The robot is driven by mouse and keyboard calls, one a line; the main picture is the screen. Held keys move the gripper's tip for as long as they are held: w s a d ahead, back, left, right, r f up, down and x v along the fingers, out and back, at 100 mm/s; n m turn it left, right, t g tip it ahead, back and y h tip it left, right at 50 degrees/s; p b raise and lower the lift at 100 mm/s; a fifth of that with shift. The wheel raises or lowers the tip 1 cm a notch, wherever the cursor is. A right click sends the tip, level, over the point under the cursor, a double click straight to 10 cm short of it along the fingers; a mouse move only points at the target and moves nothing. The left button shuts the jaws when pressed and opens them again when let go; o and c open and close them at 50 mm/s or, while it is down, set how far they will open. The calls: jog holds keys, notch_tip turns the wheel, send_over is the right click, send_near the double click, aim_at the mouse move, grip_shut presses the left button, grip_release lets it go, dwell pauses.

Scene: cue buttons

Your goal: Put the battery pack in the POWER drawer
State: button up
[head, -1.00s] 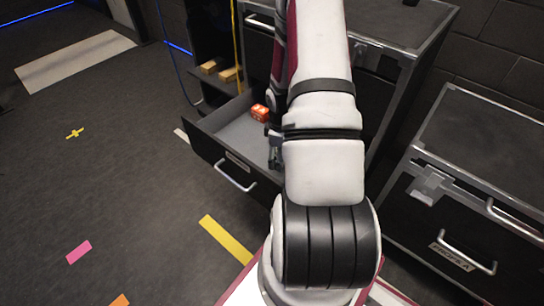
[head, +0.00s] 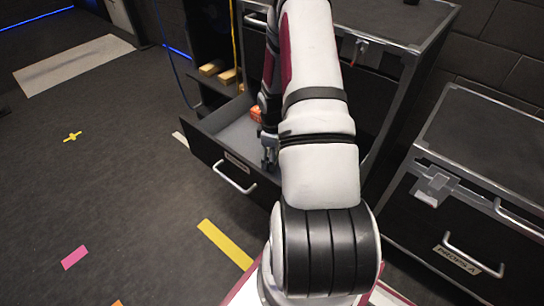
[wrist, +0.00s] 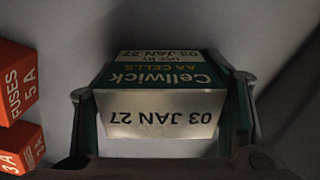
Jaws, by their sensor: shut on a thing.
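The battery pack (wrist: 160,95), a green and silver box marked Cellwick AA cells, 03 JAN 27, sits between my fingers in the wrist view. My gripper (wrist: 160,125) is shut on it. In the head view, my gripper (head: 269,150) is at the open drawer (head: 215,160), over its inside; the pack is hidden there. The drawer's front label is too small to read. I cannot tell whether the pack touches the drawer floor.
Orange fuse boxes (wrist: 14,85) lie left of the pack in the wrist view; one orange box (head: 256,113) shows in the drawer in the head view. A closed PROPS A case (head: 456,259) stands at the right. Open floor (head: 110,180) lies to the left.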

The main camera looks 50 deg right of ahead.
jog(key=o, duration=1.4)
jog(key=shift+o, duration=0.2)
notch_tip(320, 180, up, 12)
jog(key=p, duration=0.3)
jog(key=shift+r+p, duration=0.1)
jog(key=shift+p, duration=0.25)
jog(key=s+a+r+m+h, duration=0.1)
jog(key=a+r, duration=0.7)
jog(key=r, duration=0.4)
jog(key=s+a+r+m+h, duration=0.1)
jog(key=a+r, duration=0.7)
jog(key=r, duration=0.3)
jog(key=s+a+r+m+y, duration=0.1)
jog(key=s+a+r, duration=0.3)
jog(key=s+a, duration=0.4)
jog(key=s+a+r+m+y, duration=0.1)
jog(key=s+a+r, duration=0.3)
jog(key=s+a, duration=0.4)
jog(key=s, duration=0.3)
jog(key=shift+s+a+r+t, duration=0.2)
jog(key=shift+a+r+t, duration=0.05)
jog(key=shift+a+t, duration=0.1)
